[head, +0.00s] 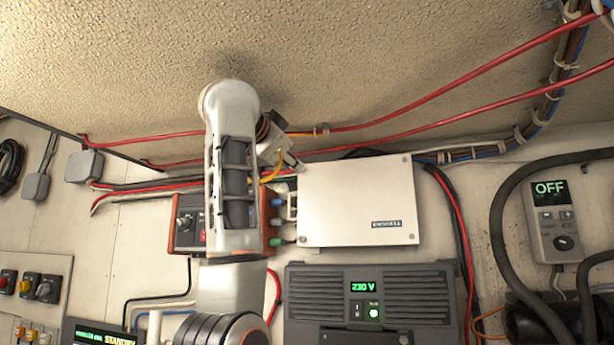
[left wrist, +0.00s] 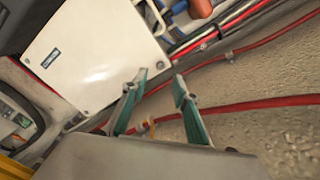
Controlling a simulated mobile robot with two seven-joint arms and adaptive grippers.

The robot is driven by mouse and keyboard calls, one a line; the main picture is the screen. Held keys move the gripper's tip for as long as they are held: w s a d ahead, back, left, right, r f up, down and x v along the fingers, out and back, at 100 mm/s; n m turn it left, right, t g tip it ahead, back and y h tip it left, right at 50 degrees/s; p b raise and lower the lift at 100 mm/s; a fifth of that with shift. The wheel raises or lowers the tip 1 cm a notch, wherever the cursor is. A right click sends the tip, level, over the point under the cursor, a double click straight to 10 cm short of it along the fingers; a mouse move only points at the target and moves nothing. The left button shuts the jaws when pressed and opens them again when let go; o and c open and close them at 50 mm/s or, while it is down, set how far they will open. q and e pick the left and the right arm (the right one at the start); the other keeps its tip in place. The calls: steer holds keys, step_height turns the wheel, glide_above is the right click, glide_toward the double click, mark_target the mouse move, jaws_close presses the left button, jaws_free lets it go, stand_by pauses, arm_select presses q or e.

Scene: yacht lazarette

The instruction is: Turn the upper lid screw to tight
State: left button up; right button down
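The white box lid (head: 355,205) is on the wall, with screws at its corners. The upper right screw (head: 405,159) and lower right screw (head: 411,237) show in the head view. My left gripper (head: 296,165) is at the lid's upper left corner. In the left wrist view its two teal fingers (left wrist: 160,82) are open and apart, with nothing between them. A screw (left wrist: 143,72) shows at that corner of the lid (left wrist: 85,55), close beside one fingertip. Whether they touch, I cannot tell. My right gripper is not in view.
Red cables (head: 450,75) run above the box. Coloured connectors (head: 277,220) stick out on its left, beside an orange-edged unit (head: 186,222). A dark inverter panel (head: 370,305) reading 230 V sits below. A thick black hose (head: 500,215) and an OFF controller (head: 552,220) are at the right.

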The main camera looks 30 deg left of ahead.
arm_select(q)
steer(key=p+x, duration=0.3)
steer(key=x, duration=0.4)
steer(key=shift+w, duration=0.15)
steer(key=shift+r, duration=0.1)
jaws_close()
